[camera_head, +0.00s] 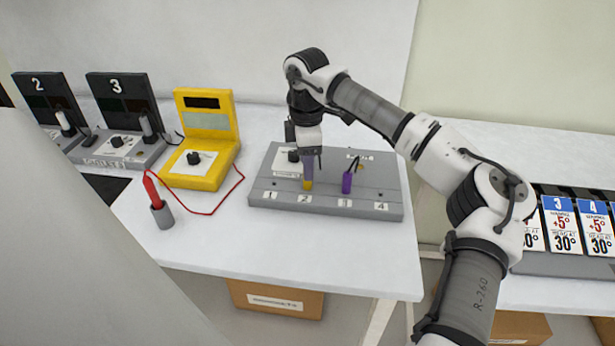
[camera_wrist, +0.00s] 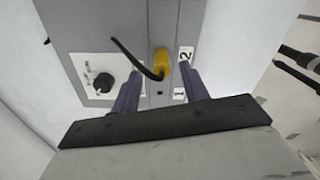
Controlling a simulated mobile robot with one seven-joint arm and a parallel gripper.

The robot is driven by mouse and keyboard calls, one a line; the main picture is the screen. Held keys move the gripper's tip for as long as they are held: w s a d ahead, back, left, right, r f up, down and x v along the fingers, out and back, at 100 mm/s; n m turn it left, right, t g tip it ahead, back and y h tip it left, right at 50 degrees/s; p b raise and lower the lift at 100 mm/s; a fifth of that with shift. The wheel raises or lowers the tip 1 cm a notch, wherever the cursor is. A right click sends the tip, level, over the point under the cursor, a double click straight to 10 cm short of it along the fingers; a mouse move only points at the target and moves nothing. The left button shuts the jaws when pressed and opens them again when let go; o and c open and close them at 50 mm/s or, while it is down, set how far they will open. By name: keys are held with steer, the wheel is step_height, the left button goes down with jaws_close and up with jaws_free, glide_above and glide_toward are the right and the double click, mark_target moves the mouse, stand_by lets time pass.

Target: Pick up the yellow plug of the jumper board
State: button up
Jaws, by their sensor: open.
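The grey jumper board (camera_head: 270,200) lies on the white table, with positions labelled 1 to 4 along its front. The yellow plug (camera_head: 308,185) stands in the board by label 2. It also shows in the wrist view (camera_wrist: 161,62), with a black lead coming from it. A purple plug (camera_head: 347,183) stands by label 3. My gripper (camera_head: 309,165) is over the yellow plug in the head view. In the wrist view my gripper (camera_wrist: 162,85) has its two purple-grey fingers apart, with the yellow plug ahead between their tips. I cannot tell whether they touch it.
A yellow meter (camera_head: 207,140) stands left of the board, with a red probe (camera_head: 152,190) in a grey holder and a red lead on the table. Black units (camera_head: 125,105) stand farther left. A card rack (camera_head: 565,262) is at the right.

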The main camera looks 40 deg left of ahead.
mark_target(307, 187)
steer(key=shift+s+d+f+p, duration=0.1)
steer(key=shift+f+p, duration=0.25)
steer(key=shift+f, duration=0.85)
steer(key=shift+s+f+p, duration=0.1)
steer(key=shift+f+p, duration=0.25)
steer(key=shift+f, duration=0.8)
jaws_close()
steer(key=shift+r, duration=0.1)
step_height(307, 187, up, 20)
steer(key=b, duration=0.3)
